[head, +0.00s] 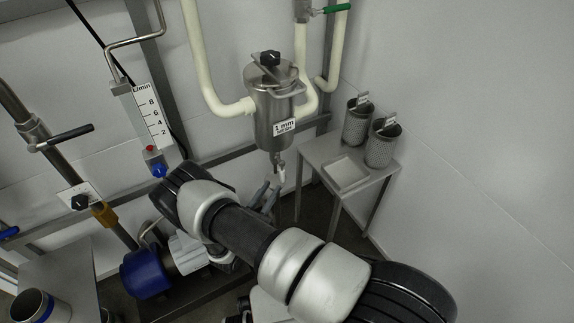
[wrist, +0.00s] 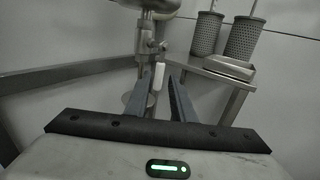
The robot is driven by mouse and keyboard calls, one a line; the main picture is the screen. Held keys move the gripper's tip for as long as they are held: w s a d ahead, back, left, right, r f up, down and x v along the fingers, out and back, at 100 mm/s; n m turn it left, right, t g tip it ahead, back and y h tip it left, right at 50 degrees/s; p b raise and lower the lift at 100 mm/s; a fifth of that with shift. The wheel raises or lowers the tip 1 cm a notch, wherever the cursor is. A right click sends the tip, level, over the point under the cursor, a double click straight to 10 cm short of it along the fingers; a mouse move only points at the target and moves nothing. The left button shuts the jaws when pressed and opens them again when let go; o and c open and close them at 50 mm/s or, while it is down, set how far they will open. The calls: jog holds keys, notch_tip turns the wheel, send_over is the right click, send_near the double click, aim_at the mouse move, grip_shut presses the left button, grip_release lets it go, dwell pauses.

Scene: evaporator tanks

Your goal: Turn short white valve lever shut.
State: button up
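The short white valve lever (head: 281,174) hangs pointing down from a small metal valve under the steel strainer vessel (head: 272,112). In the wrist view the white lever (wrist: 158,76) appears upright between my two grey fingertips, below the valve body (wrist: 151,46). My gripper (head: 268,190) is just below and to the left of the lever in the head view. In the wrist view my gripper (wrist: 161,80) has its fingers apart, with gaps visible beside the lever. I cannot tell how deep the lever sits between the fingers. My arm hides part of the area below.
A flow meter (head: 150,115) and a pipe with a black-handled lever (head: 66,136) are on the left. A metal rail runs behind along the wall.

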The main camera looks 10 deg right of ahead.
aim_at(282, 172)
jog(key=b+x, duration=0.2)
jog(key=x, duration=1.1)
jog(key=shift+s, duration=0.1)
grip_shut()
